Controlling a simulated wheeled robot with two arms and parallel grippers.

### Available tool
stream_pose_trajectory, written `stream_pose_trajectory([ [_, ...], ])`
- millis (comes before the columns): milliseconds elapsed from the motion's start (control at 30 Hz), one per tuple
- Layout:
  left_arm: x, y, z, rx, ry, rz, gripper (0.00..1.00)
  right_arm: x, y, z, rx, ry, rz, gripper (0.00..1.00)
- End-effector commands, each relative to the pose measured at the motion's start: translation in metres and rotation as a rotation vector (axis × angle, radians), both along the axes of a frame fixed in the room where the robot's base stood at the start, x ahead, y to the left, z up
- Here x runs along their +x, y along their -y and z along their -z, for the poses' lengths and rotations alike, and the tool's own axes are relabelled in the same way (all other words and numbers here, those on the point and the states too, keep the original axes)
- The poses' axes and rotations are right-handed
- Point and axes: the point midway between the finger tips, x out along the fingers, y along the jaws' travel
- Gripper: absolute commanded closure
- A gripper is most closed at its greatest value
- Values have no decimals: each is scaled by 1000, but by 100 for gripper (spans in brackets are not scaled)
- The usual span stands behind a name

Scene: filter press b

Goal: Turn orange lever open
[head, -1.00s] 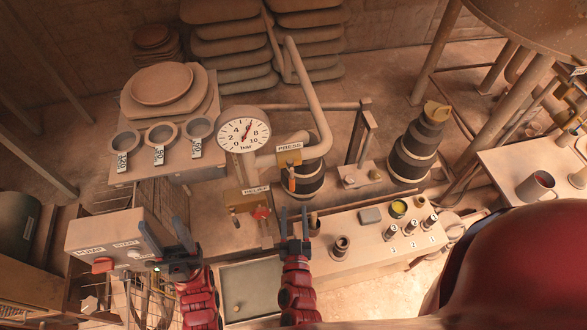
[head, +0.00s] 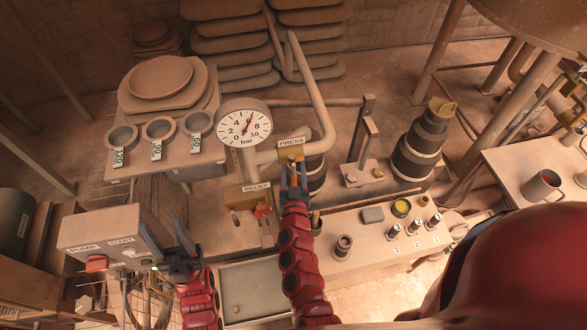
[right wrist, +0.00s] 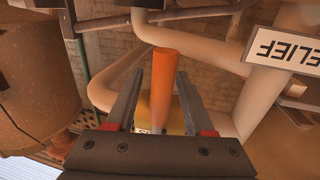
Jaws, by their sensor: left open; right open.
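The orange lever (right wrist: 164,88) stands between the two fingers of my right gripper (right wrist: 157,90) in the right wrist view, with a gap on either side of it. My right gripper (head: 293,172) is open, right at the brass valve (head: 290,154) under the PRESS label (head: 291,142). In the head view the gripper hides most or all of the lever. My left gripper (head: 164,235) is open and empty beside the pump start box (head: 112,238).
The RELIEF valve (head: 246,195) with its red handle (head: 262,211) is just left of my right gripper. The gauge (head: 244,127) is above and reads mid-scale. A bench with numbered small cylinders (head: 415,227) lies to the right.

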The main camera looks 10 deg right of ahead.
Motion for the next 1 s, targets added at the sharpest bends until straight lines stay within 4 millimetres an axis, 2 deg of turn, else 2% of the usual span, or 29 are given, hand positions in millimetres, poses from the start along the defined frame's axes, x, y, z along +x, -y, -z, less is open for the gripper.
stream_pose_trajectory([
  [33,0,0,0,0,0,0,47,0,0,0,0,0,0,47],
  [333,0,0,0,0,0,0,47,0,0,0,1,1,0,100],
  [1000,0,0,0,0,0,0,47,0,0,-1,1,1,0,100],
])
